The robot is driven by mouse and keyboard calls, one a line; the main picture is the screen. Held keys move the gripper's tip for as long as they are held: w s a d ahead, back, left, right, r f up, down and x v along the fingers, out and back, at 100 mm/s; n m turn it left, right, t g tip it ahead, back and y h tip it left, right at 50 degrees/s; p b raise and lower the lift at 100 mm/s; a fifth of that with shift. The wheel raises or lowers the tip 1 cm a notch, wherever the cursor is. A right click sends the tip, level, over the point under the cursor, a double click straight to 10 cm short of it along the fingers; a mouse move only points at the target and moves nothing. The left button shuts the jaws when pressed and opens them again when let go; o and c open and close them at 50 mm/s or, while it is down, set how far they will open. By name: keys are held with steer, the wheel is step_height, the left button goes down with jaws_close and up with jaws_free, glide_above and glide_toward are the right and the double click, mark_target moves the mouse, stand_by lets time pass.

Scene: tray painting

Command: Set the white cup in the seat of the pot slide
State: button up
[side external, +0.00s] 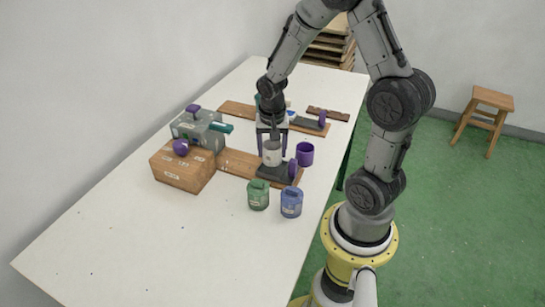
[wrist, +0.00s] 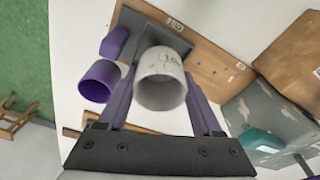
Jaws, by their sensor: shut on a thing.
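The white cup (side external: 271,154) is upright between the purple fingers of my gripper (side external: 272,149), which is shut on it. In the wrist view the cup (wrist: 161,92) shows its open mouth, with a finger on each side. Right below it is a dark grey slide (side external: 270,173) with a purple handle (side external: 293,169), on a wooden board; I take this for the pot slide. It also shows behind the cup in the wrist view (wrist: 128,28). The cup hides the seat, and I cannot tell whether its base touches the slide.
A purple cup (side external: 305,154) stands close to the slide's right. Green (side external: 258,194) and blue (side external: 291,202) pots stand in front. A wooden box (side external: 183,172) and a grey machine (side external: 199,131) are left. Another dark slide (side external: 307,124) lies behind. The table's front left is clear.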

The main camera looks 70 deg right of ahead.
mark_target(273, 157)
steer(key=shift+f, duration=1.35)
steer(key=shift+f, duration=0.15)
steer(key=o, duration=1.2)
steer(key=shift+c, duration=0.2)
step_height(273, 157, up, 12)
steer(key=a, duration=0.2)
steer(key=s+a+r+n+t+y, duration=0.1)
steer(key=s+a+r+n+t, duration=0.3)
steer(key=s+a+r+n, duration=0.6)
steer(key=shift+s+a+r+n+t+y, duration=0.3)
steer(key=shift+s+a+n, duration=0.55)
steer(key=shift+a+n, duration=1.05)
